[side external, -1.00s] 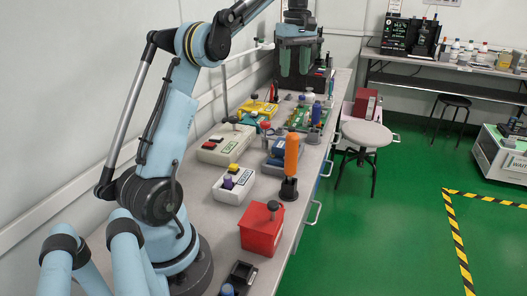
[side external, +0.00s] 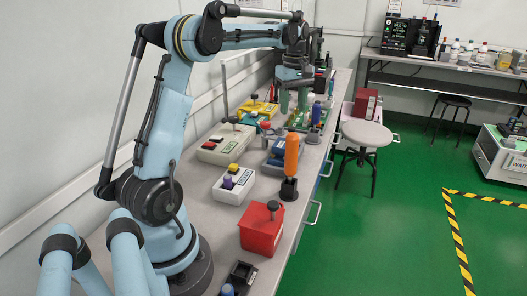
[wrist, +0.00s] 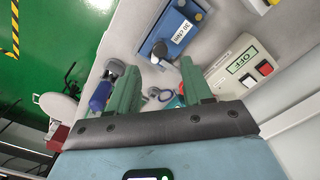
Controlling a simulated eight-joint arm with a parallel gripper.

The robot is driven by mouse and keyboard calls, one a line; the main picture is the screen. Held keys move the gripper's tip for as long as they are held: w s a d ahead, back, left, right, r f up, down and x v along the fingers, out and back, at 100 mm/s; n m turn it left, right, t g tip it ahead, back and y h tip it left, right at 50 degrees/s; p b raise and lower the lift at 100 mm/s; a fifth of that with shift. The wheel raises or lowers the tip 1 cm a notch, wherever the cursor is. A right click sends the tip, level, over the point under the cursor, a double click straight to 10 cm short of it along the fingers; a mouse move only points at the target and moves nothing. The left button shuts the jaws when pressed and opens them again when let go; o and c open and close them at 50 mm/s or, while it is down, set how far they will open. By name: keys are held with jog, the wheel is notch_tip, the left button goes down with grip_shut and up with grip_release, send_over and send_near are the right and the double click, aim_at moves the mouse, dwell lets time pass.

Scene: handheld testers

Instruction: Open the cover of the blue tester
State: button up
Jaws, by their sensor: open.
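The blue tester (side external: 284,149) lies on the bench beyond the orange-handled tool in the side external view. My gripper (side external: 293,103) hangs above the bench beyond the tester. Its two green fingers point down. In the wrist view my gripper (wrist: 158,70) has its fingers spread apart with nothing held between them. The tester lies ahead of the fingertips, apart from them.
White testers (side external: 226,144) (side external: 233,186) lie left of and nearer than the blue one. An orange-handled tool (side external: 291,154) stands upright close to it. A red box (side external: 262,232) is nearer.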

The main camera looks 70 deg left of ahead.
aim_at(292, 128)
jog(key=shift+f, duration=3)
jog(key=shift+c, duration=0.5)
grip_shut()
